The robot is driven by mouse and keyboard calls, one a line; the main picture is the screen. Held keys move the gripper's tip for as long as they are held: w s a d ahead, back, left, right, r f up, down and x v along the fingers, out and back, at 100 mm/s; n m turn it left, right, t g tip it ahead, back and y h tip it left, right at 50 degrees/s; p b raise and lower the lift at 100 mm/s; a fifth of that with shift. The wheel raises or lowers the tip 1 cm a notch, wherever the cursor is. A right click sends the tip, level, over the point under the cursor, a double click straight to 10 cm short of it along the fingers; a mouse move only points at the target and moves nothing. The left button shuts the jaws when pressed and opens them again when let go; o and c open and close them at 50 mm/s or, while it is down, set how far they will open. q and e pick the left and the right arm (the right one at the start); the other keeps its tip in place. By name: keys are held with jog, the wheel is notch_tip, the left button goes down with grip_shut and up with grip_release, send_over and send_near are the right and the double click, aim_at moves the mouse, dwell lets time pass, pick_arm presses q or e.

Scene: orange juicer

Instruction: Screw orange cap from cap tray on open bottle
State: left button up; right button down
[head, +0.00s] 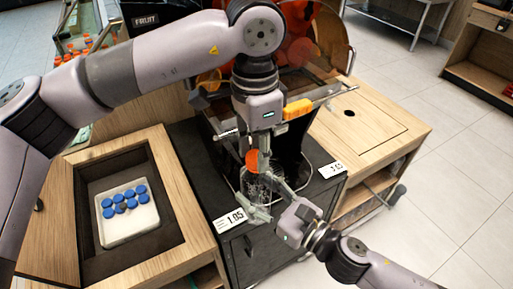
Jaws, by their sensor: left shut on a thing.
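My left gripper (258,162) points down at the front of the juicer, shut on an orange cap (252,157). A clear bottle (254,187) shows just below the cap. Its mouth is hidden by the cap and fingers, so I cannot tell whether the cap touches it. My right gripper (264,198) reaches in from the lower right, with its fingers at the bottle. I cannot tell whether they grip it. The white cap tray (136,231) sits in a recess at the left and holds several blue caps (126,201).
The juicer (204,112) stands behind the bottle on a black counter (188,150). Price tags (230,219) mark its front edge. Wooden counters flank it, the right one (368,126) mostly bare. An orange part (298,109) sits beside my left gripper.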

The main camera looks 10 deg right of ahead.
dwell(0.3)
pick_arm(q)
jog(key=o, duration=0.7)
jog(key=shift+c, duration=0.2)
jog(key=shift+r, duration=2.25)
jog(key=shift+c, duration=0.3)
